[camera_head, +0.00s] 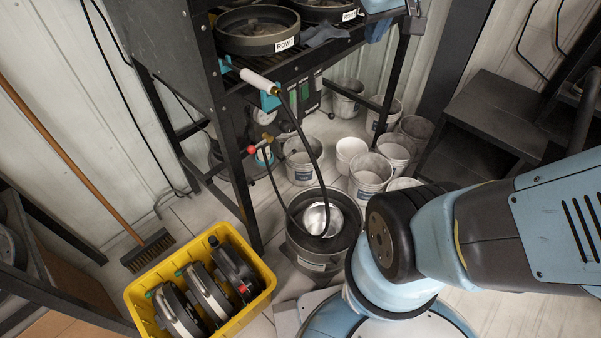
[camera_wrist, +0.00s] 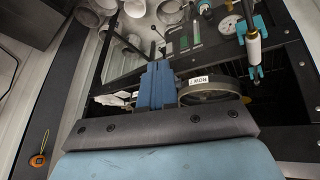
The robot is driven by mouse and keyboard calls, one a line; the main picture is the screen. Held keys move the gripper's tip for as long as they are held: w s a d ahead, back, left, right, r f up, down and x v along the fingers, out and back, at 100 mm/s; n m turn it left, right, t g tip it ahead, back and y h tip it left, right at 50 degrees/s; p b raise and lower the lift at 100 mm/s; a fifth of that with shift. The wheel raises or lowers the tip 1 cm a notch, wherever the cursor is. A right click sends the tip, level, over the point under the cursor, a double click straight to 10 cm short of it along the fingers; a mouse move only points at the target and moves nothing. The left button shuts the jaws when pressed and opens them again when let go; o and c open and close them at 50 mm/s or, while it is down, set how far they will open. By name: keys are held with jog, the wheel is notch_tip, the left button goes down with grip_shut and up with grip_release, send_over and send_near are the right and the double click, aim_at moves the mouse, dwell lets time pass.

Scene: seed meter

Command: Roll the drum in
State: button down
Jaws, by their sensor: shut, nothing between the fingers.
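A round grey open housing (camera_head: 258,30) labelled ROW 1 sits on the dark rack, with a second labelled round housing (camera_head: 318,8) beside it. One labelled housing (camera_wrist: 215,95) also shows in the wrist view, its label upside down. A grey drum-like bucket (camera_head: 318,266) stands on the floor, with a shiny bowl and a hose end inside. I cannot tell which round item is the drum. My gripper (camera_wrist: 157,68) shows in the wrist view as blue fingers together, shut and empty, near the labelled housing. I do not make it out in the head view.
A yellow crate (camera_head: 150,315) holding several round dark units stands at lower left. Several pale buckets (camera_head: 371,170) stand under and behind the rack (camera_head: 235,150). A broom (camera_head: 75,160) leans on the wall. Dark steps (camera_head: 480,110) stand at right. A black hose hangs from the rack.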

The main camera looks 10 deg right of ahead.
jog(key=w+d+f+n, duration=0.3)
jog(key=w+f+n, duration=0.1)
jog(key=w+f, duration=0.75)
jog(key=w+d+f+n, duration=0.35)
jog(key=w+f, duration=0.45)
jog(key=w, duration=0.6)
jog(key=n+g+y, duration=0.2)
jog(key=n+y, duration=0.5)
jog(key=n, duration=0.4)
send_near(300, 200)
jog(key=x, duration=0.4)
jog(key=shift+f, duration=0.1)
